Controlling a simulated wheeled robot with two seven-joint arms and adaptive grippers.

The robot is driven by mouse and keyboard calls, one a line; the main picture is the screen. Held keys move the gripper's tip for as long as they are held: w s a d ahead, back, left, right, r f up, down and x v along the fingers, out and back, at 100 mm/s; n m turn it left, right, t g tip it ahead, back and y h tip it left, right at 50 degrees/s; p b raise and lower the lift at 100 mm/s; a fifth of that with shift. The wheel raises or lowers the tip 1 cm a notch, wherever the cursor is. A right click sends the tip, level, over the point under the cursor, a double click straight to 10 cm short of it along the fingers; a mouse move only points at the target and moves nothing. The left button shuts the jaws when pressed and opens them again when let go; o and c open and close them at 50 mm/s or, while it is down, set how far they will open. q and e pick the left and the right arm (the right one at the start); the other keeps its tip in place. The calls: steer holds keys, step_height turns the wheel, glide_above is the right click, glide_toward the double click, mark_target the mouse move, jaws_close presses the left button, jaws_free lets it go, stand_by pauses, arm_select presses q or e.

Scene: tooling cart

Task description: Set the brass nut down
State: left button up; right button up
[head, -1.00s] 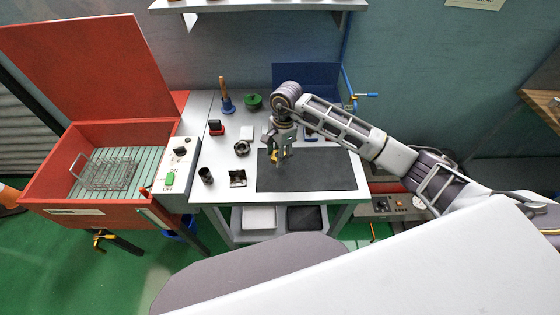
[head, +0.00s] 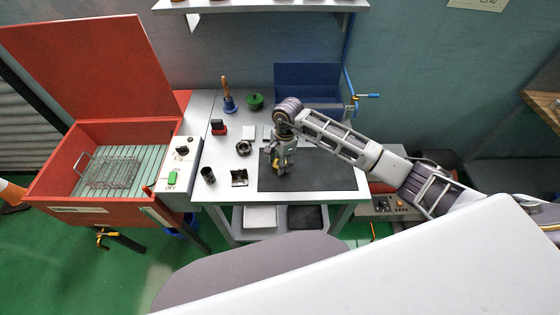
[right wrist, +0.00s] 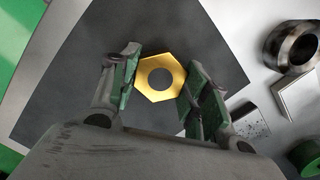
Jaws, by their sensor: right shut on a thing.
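The brass nut (right wrist: 149,87) is a gold hexagon with a round hole, flat between the two green-padded fingers of my right gripper (right wrist: 161,84) in the right wrist view. My right gripper is shut on it. In the head view my right gripper (head: 280,167) points down over the left part of the dark mat (head: 325,176), with a small bit of the nut's gold colour at its tips. I cannot tell whether the nut touches the mat. My left gripper is not in view.
A wooden-handled tool (head: 227,96) and a green part (head: 255,101) stand behind. The mat's right side is clear.

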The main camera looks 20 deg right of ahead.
steer(key=shift+f, duration=0.15)
steer(key=o, duration=1.3)
steer(key=shift+r, duration=0.3)
steer(key=shift+w+d+r+b, duration=0.1)
steer(key=shift+d+r+b, duration=0.25)
steer(key=shift+r, duration=1.6)
steer(key=shift+d+r+b, duration=0.1)
steer(key=shift+r+b, duration=0.45)
steer(key=shift+r, duration=1.35)
steer(key=shift+w+d+r+b, duration=0.1)
steer(key=shift+d+r+b, duration=0.25)
steer(key=shift+r, duration=1.6)
steer(key=shift+s+a, duration=0.1)
